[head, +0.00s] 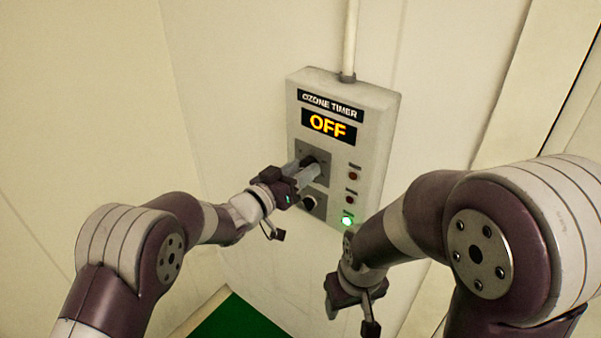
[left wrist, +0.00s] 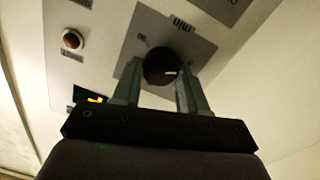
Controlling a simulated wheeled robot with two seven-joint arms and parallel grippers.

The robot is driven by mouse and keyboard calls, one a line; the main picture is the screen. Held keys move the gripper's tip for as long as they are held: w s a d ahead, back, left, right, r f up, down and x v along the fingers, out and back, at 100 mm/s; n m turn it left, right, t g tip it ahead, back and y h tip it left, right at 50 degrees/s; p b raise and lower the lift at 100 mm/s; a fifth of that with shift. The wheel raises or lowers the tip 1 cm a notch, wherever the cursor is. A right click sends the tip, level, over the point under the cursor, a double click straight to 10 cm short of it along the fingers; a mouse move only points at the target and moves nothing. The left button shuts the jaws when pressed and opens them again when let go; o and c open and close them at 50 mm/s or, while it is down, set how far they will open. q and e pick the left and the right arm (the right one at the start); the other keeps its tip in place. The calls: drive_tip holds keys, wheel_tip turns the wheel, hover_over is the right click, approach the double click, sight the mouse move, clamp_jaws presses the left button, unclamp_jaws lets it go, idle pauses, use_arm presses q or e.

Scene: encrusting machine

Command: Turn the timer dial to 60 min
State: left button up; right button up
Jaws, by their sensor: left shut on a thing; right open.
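The ozone timer box (head: 378,125) is a pale grey panel on the wall. Its display (head: 328,125) reads OFF in orange. The black timer dial (left wrist: 160,66) sits on a grey plate and has a short white mark. In the left wrist view its sides are between my two fingers. My left gripper (head: 306,168) is shut on this dial and hides most of it in the head view. My right gripper (head: 351,312) is open and empty, below the box and away from it.
A second knob (head: 309,203) sits on a lower plate under the dial. Two dark red lamps (head: 354,175) and a lit green lamp (head: 347,221) line the right side. A conduit (head: 349,40) runs up from the box. Green floor (head: 238,318) shows below.

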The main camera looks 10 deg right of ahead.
use_arm(q)
drive_tip(key=shift+s+d+f+m+t+y+b, duration=0.1)
drive_tip(key=shift+m+t+y+b, duration=0.2)
drive_tip(key=shift+m+b, duration=5)
drive_tip(key=shift+s+f+m+t+y+b, duration=0.15)
drive_tip(key=shift+m+t+y+b, duration=0.15)
drive_tip(key=shift+m+b, duration=5.05)
drive_tip(key=shift+w+d+f+m+t+y+b, duration=0.15)
drive_tip(key=shift+m+t+b, duration=0.25)
drive_tip(key=shift+m+b, duration=4.9)
drive_tip(key=shift+s+a+m+p, duration=0.1)
drive_tip(key=shift+m+p, duration=0.75)
drive_tip(key=shift+m, duration=0.2)
drive_tip(key=o, duration=1.1)
drive_tip(key=shift+r, duration=0.1)
drive_tip(key=shift+c, duration=0.2)
